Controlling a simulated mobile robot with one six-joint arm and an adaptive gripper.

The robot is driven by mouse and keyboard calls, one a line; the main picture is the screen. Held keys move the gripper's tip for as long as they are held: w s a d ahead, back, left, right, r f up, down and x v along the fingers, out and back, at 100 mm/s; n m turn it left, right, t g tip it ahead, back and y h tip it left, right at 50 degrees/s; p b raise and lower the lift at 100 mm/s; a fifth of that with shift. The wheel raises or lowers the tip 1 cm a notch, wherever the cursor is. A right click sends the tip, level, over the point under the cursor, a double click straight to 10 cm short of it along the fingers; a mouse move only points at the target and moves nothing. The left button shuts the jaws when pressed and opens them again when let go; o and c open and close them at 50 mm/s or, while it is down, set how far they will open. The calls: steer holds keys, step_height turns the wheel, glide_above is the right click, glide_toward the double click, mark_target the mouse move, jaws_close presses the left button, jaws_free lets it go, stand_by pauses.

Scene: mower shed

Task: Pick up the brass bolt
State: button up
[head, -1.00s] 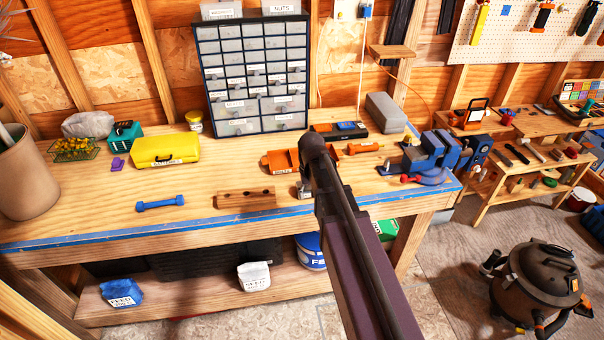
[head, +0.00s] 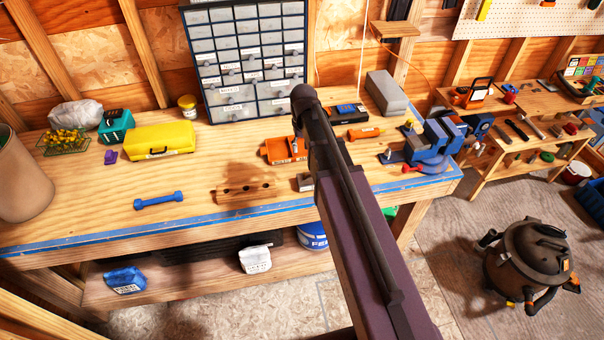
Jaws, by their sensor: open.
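The orange bin (head: 285,150) stands on the workbench, partly hidden by my arm. I cannot make out a brass bolt in it. A small brass-coloured piece (head: 408,125) shows at the blue vise (head: 435,145), too small to identify. My gripper (head: 298,128) hangs below the end of my arm, in front of the bin in the picture. It is mostly hidden by my arm, open, with nothing visible in it. I cannot tell its height over the bench.
A drilled wooden block (head: 246,190), blue dumbbell-shaped piece (head: 158,200) and yellow case (head: 160,140) lie on the workbench (head: 60,220). A drawer cabinet (head: 245,60) stands behind. A small metal block (head: 305,182) is near my arm. The front left of the bench is clear.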

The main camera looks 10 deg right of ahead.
mark_target(305, 174)
steer(key=shift+f, duration=0.2)
step_height(305, 174, down, 8)
steer(key=b, duration=0.8)
steer(key=shift+f+b, duration=0.1)
steer(key=shift+b, duration=0.25)
steer(key=shift+f, duration=0.1)
stand_by(0.3)
steer(key=shift+d+f+b, duration=0.2)
steer(key=shift+f+b, duration=2.3)
steer(key=shift+b, duration=0.1)
jaws_close()
